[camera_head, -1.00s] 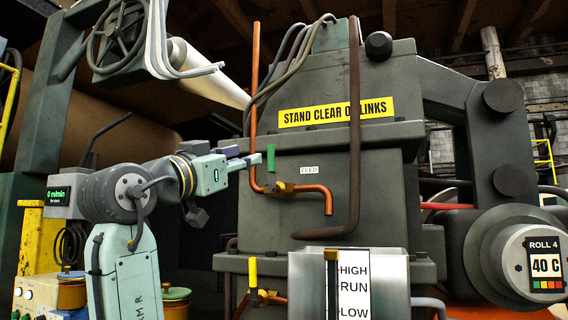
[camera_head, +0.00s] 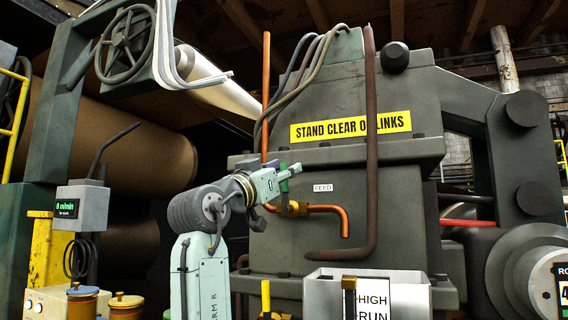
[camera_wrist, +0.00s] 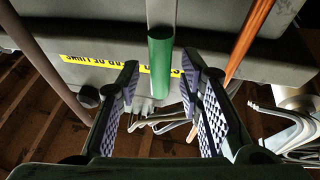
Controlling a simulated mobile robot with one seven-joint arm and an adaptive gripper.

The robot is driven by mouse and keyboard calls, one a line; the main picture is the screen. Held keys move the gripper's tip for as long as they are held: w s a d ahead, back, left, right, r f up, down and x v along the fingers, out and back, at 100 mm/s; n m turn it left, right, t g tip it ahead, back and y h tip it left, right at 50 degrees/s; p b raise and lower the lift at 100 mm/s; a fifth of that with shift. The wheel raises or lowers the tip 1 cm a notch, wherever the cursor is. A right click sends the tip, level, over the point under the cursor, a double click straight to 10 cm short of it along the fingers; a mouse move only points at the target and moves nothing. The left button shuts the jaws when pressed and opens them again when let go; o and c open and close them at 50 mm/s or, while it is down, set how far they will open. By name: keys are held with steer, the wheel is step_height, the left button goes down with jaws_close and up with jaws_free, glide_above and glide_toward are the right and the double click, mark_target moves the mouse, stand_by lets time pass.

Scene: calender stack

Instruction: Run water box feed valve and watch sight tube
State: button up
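The feed valve has a green upright handle (camera_head: 283,169) and a brass body (camera_head: 292,209) on a copper pipe, beside the FEED label (camera_head: 323,188). My gripper (camera_head: 289,172) is at the handle. In the wrist view my gripper (camera_wrist: 160,78) is open, with the green handle (camera_wrist: 160,62) between its fingers and visible gaps on both sides. The pipe's spout (camera_head: 345,228) points down above the pale metal water box (camera_head: 410,297); no water shows. The sight tube (camera_head: 349,300) with a brass top stands by the HIGH and RUN scale (camera_head: 373,305); its lower part is cut off.
A rusty pipe (camera_head: 371,150) runs down right of the valve. A second valve with a yellow handle (camera_head: 265,296) is below. The yellow STAND CLEAR sign (camera_head: 350,125) is above. A large roll (camera_head: 530,275) is at the right.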

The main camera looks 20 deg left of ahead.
steer(key=shift+w+r, duration=0.1)
steer(key=shift+w, duration=0.15)
steer(key=shift+c, duration=0.6)
jaws_close()
